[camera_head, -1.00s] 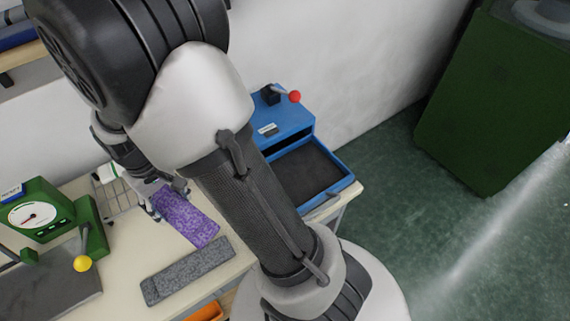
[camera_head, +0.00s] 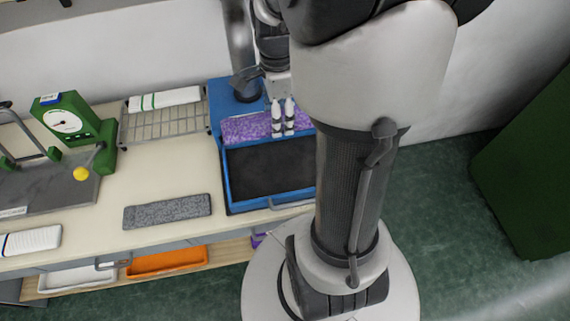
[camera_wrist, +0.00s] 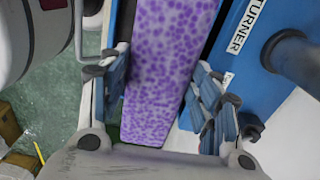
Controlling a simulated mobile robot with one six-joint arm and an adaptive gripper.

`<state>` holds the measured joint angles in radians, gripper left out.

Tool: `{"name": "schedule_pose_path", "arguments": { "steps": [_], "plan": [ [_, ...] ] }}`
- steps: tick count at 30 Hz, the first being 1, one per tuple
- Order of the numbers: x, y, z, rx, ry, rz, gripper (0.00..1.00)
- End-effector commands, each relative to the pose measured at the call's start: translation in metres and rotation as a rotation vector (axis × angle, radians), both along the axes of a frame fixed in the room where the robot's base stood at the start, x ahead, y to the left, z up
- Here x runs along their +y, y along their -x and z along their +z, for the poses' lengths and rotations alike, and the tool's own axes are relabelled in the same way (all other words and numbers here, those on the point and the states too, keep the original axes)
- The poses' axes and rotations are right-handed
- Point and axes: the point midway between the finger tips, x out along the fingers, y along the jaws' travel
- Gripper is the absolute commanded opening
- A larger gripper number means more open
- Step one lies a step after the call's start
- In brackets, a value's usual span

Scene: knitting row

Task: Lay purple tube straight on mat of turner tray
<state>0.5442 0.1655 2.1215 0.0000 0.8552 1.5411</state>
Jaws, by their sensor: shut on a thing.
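The purple spotted tube (camera_head: 246,127) is a flat, straight strip lying crosswise at the back of the blue turner's tray (camera_head: 226,188), just in front of its raised rear part. My gripper (camera_head: 283,122) points down and is shut on the tube across its width. In the wrist view the tube (camera_wrist: 168,55) runs lengthwise between my blue-padded fingers (camera_wrist: 165,85), beside the TURNER label. The dark mat (camera_head: 268,168) is bare in front of the tube. My arm hides the tray's right end. I cannot tell whether the tube touches the mat.
A grey tube (camera_head: 168,211) lies on the table left of the tray. A wire rack (camera_head: 165,124) with a white, green-striped tube (camera_head: 165,98) stands behind it. A green dial device (camera_head: 75,125) and a yellow-knobbed lever (camera_head: 82,173) are farther left. The table between is clear.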

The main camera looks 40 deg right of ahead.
Motion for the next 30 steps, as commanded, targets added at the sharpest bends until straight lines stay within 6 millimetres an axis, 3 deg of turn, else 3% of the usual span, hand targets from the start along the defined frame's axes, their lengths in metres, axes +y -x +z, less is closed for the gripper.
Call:
{"name": "schedule_pose_path", "arguments": {
  "steps": [5, 12, 18, 26, 30],
  "plan": [
    [-0.002, 0.003, -0.028, 0.005, -0.003, -0.041, 0.43],
    [-0.001, 0.004, -0.095, 0.005, -0.003, -0.037, 0.43],
    [-0.002, 0.003, -0.140, 0.003, -0.002, -0.036, 0.43],
    [-0.002, 0.002, -0.160, 0.001, 0.000, -0.035, 0.43],
    [-0.002, 0.003, -0.179, 0.003, -0.002, -0.035, 0.43]
  ]
}}
